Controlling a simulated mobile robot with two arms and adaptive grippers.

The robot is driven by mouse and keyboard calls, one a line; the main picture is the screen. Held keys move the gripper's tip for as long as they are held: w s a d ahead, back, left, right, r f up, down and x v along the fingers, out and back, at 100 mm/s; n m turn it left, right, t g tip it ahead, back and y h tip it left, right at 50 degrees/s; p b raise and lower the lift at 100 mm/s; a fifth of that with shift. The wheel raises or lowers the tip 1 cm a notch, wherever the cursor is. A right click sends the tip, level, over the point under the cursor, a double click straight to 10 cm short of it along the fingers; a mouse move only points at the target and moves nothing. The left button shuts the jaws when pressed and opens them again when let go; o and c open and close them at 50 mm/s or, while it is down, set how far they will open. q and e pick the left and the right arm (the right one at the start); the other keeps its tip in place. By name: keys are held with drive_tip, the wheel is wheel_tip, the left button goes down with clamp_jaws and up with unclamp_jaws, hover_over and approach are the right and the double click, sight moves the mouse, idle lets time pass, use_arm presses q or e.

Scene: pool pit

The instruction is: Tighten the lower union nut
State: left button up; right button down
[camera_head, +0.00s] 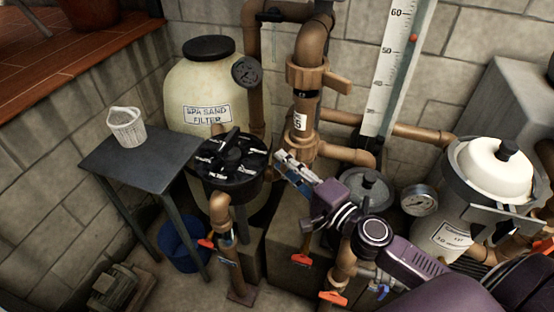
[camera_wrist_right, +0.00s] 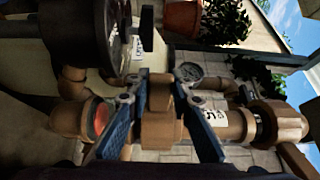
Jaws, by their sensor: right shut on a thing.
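The lower union nut (camera_head: 303,148) is a brown fitting on the upright pipe, just below the white label marked 5. My right gripper (camera_head: 284,164) reaches it from the front, its arm coming in from the lower right. In the right wrist view the two blue fingers of the gripper (camera_wrist_right: 163,122) are on either side of the brown nut (camera_wrist_right: 160,132), shut on it. The fingers partly cover the nut in the head view. The upper union nut (camera_head: 308,77), with a side lug, is higher on the same pipe. My left gripper is not in view.
A black multiport valve (camera_head: 233,160) and the sand filter tank (camera_head: 190,85) stand to the left. A grey table (camera_head: 140,158) bears a white basket (camera_head: 126,124). Pipes crowd the gripper.

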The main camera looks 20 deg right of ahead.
drive_tip(key=s+d+y+b, duration=0.1)
drive_tip(key=s+d+f+n+g+y+b, duration=0.1)
drive_tip(key=d+b, duration=0.1)
drive_tip(key=s+d+n+b, duration=0.1)
drive_tip(key=shift+s+d+f+y+b, duration=0.15)
drive_tip(key=shift+s+d+y+b, duration=0.05)
drive_tip(key=shift+y+b, duration=0.2)
idle(1.3)
drive_tip(key=c, duration=2)
unclamp_jaws()
drive_tip(key=o, duration=0.3)
drive_tip(key=shift+d, duration=0.3)
drive_tip(key=shift+w, duration=0.1)
